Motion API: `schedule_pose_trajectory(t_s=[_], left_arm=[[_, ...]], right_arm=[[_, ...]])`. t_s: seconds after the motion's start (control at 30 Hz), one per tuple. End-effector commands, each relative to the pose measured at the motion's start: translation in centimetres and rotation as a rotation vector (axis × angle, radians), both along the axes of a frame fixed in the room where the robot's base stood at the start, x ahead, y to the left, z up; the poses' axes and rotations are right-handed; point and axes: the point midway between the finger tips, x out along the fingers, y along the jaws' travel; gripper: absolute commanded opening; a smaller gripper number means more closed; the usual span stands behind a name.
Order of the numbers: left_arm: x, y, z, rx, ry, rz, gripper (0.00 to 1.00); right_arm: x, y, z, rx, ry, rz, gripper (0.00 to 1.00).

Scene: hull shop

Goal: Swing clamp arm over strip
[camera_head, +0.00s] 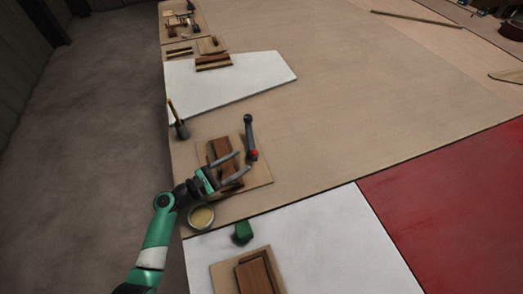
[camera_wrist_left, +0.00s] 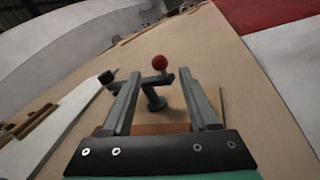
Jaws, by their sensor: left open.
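The clamp arm (camera_head: 249,133) is a dark bar with a red ball knob (camera_head: 254,154) at its near end, standing at the right edge of a tan board (camera_head: 258,176). In the left wrist view the clamp arm (camera_wrist_left: 128,80) runs crosswise on a short dark post, with the red knob (camera_wrist_left: 159,62) above it. Brown wooden strips (camera_head: 221,148) lie on the board, partly hidden by my gripper. My left gripper (camera_head: 243,161) is open above the board, its fingertips close to the red knob. I cannot tell whether they touch it. My right gripper is not in view.
A dark cup with a yellow tool (camera_head: 180,128) stands at the table's left edge. The tabletop (camera_head: 340,110) to the right is clear.

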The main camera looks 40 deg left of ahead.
Motion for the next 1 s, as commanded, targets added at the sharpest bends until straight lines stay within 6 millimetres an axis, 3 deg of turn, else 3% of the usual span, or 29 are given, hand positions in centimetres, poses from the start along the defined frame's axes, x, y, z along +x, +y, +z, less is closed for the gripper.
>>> schedule_pose_trajectory(t_s=[0.2,0.4,0.77,1.0], left_arm=[[4.9,-1.2,-0.3,0.0,-0.003,-0.006,0.6],[8.3,-1.9,-0.2,0.001,-0.002,-0.004,0.6],[9.3,-2.1,0.0,0.0,-0.001,-0.001,0.6],[9.3,-2.1,0.0,0.0,-0.001,-0.001,0.21]], right_arm=[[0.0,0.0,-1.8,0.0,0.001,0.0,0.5],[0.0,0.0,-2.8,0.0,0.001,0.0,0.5],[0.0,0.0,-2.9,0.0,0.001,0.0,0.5],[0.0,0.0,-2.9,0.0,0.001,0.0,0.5]])
